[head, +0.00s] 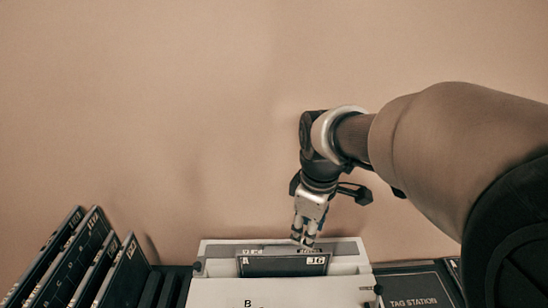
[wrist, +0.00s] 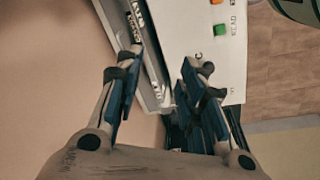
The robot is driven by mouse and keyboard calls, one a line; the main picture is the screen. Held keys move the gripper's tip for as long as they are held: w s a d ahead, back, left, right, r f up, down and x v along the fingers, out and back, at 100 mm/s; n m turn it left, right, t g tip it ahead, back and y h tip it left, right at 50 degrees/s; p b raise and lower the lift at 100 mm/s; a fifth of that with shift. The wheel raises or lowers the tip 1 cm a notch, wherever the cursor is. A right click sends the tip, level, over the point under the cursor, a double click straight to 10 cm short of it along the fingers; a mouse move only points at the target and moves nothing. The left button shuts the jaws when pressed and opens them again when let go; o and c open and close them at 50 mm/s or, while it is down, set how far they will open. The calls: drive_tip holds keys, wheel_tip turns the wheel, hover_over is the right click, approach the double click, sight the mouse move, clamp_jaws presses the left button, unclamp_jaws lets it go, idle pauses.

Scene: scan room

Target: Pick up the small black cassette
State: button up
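A small black cassette (head: 284,266) with white lettering stands upright in the slot of a white reader (head: 232,292). Its upper part shows above the slot in the head view. My gripper (head: 306,240) points down at the right part of the cassette's top edge. In the wrist view my gripper (wrist: 162,62) is open, with its blue-padded fingers apart. The dark slot area of the reader (wrist: 215,62) runs between the fingers there. The cassette's outline is hard to separate from the slot in that view, and I cannot tell whether a finger touches it.
Several larger black cassettes (head: 72,262) lean in a rack at the left. A dark tag station panel (head: 415,288) lies right of the reader. The reader has a green button (wrist: 221,30) and an orange one. A plain wall stands behind, close to my gripper.

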sight(284, 252)
drive_tip(key=w+a+f+n+g+p, duration=0.2)
drive_tip(key=w+a+f+n, duration=0.2)
drive_tip(key=w+f+n, duration=0.3)
drive_tip(key=shift+m, duration=0.5)
drive_tip(key=f+b, duration=0.1)
drive_tip(key=f, duration=0.3)
drive_tip(key=f+b, duration=0.1)
drive_tip(key=f, duration=0.3)
drive_tip(key=f+b, duration=0.1)
drive_tip(key=f, duration=0.3)
drive_tip(key=shift+w+a, duration=0.25)
drive_tip(key=shift+w, duration=0.05)
drive_tip(key=shift+s+f+b, duration=0.15)
drive_tip(key=shift+f+b, duration=0.25)
drive_tip(key=shift+f, duration=1.1)
drive_tip(key=shift+s+f+b, duration=0.1)
drive_tip(key=shift+f+b, duration=0.25)
drive_tip(key=shift+f, duration=1.15)
drive_tip(key=shift+r, duration=0.1)
clamp_jaws()
